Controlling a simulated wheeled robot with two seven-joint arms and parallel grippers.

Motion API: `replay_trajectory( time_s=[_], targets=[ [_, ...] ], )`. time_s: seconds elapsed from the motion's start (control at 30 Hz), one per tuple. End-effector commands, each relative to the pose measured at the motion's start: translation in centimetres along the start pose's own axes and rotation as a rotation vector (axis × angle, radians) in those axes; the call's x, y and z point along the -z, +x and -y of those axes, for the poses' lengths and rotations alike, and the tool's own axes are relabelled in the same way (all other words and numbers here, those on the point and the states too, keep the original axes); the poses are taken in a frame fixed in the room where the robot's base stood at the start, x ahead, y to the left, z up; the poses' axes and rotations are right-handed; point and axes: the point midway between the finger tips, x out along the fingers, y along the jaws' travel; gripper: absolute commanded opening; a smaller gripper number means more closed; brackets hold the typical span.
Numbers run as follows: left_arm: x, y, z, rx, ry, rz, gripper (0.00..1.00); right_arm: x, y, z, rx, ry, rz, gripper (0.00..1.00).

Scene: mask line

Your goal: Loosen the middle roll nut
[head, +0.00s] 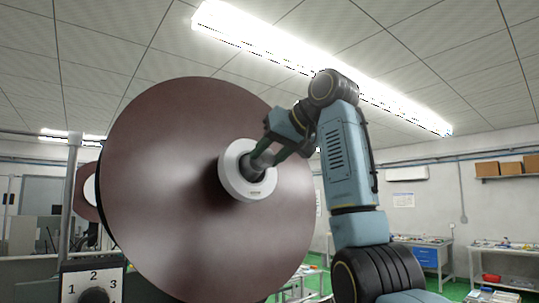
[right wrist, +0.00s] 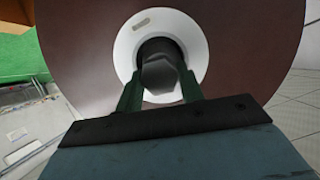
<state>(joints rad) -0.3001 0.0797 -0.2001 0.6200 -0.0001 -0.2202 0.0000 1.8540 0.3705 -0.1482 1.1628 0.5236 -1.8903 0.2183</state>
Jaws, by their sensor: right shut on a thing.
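A large dark red-brown roll disc (head: 170,190) fills the middle of the head view, with a white round hub (head: 232,172) at its centre. The grey roll nut (head: 262,163) sticks out of the hub. My right gripper (head: 265,158) reaches it from the right and is shut on it. In the right wrist view the two green fingers (right wrist: 160,95) stand on either side of the dark grey nut (right wrist: 158,72), in front of the white hub (right wrist: 124,45). Part of the nut is hidden by the fingers in the head view. My left gripper is not in view.
A control panel with a dial marked 1, 2, 3 (head: 92,283) stands at the lower left, beside a grey post (head: 69,195). Another smaller roll (head: 86,192) shows behind the disc at left. Workbenches (head: 425,258) and a shelf with boxes (head: 500,169) stand far right.

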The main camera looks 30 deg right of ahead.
Motion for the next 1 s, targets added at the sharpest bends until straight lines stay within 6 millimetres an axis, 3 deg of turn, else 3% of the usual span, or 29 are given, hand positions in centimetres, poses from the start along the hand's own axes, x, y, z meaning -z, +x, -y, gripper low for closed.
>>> replay_trajectory(
  time_s=[0.6, 1.0],
  targets=[
    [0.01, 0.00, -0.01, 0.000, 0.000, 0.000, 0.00, -0.18, 0.10, 0.18, -0.128, -0.523, 0.004, 0.15],
    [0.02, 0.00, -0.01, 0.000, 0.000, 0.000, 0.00, -0.26, 0.16, 0.26, -0.165, -0.684, 0.006, 0.15]
  ],
)
